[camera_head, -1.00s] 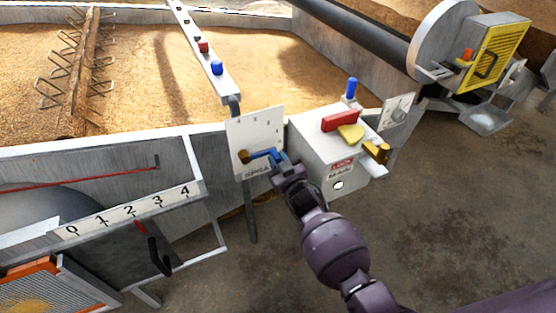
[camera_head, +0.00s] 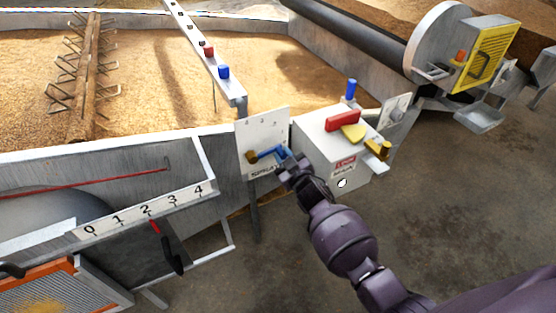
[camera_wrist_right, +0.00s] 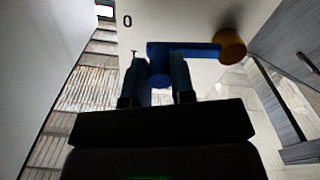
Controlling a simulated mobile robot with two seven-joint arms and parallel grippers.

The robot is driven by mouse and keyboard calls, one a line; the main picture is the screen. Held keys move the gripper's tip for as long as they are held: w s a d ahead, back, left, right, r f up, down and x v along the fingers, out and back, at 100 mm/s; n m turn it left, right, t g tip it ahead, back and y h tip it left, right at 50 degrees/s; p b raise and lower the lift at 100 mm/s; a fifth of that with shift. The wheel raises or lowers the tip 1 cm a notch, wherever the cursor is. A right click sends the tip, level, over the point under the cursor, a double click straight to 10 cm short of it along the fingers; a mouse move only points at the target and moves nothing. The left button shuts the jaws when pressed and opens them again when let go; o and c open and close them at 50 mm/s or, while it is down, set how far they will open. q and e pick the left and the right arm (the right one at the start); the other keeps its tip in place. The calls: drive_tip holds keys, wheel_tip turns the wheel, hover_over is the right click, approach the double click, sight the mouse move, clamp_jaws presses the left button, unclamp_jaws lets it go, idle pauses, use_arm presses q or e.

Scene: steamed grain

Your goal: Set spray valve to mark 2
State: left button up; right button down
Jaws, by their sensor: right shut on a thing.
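The spray valve is a white plate (camera_head: 246,138) lettered "SPRAY", with a blue lever (camera_head: 268,153) on a brass hub (camera_head: 252,157). The lever points right from the hub in the head view. My right gripper (camera_head: 289,161) is shut on its outer end. In the right wrist view the fingers (camera_wrist_right: 160,82) straddle the blue lever (camera_wrist_right: 190,48), with the brass hub (camera_wrist_right: 231,45) to the right. A printed "0" (camera_wrist_right: 127,20) shows on the plate near the lever's held end. My left gripper is out of view.
A white box (camera_head: 318,155) with red, yellow, blue and brass handles stands close right of the plate. A rail (camera_head: 205,55) with coloured knobs is above it. A 0-to-4 scale (camera_head: 130,215) is at lower left. Bare floor (camera_head: 450,200) lies to the right.

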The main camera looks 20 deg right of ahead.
sight(277, 148)
drive_tip(key=shift+r+n, duration=0.5)
drive_tip(key=shift+a+r+n+p, duration=0.2)
drive_tip(key=shift+r+n+p, duration=0.25)
drive_tip(key=shift+n, duration=0.15)
drive_tip(key=shift+a+r+n, duration=0.35)
drive_tip(key=shift+r+n, duration=0.35)
drive_tip(key=shift+n, duration=0.5)
drive_tip(key=shift+a+r+n+p, duration=0.25)
drive_tip(key=shift+r+n+p, duration=0.1)
drive_tip(key=shift+n, duration=0.25)
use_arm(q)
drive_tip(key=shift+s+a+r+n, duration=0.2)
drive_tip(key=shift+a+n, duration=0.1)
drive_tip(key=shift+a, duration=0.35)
use_arm(e)
drive_tip(key=shift+a+r+n, duration=0.15)
drive_tip(key=shift+a+n, duration=0.1)
drive_tip(key=shift+n, duration=0.35)
drive_tip(key=c, duration=1)
unclamp_jaws()
drive_tip(key=shift+o, duration=0.2)
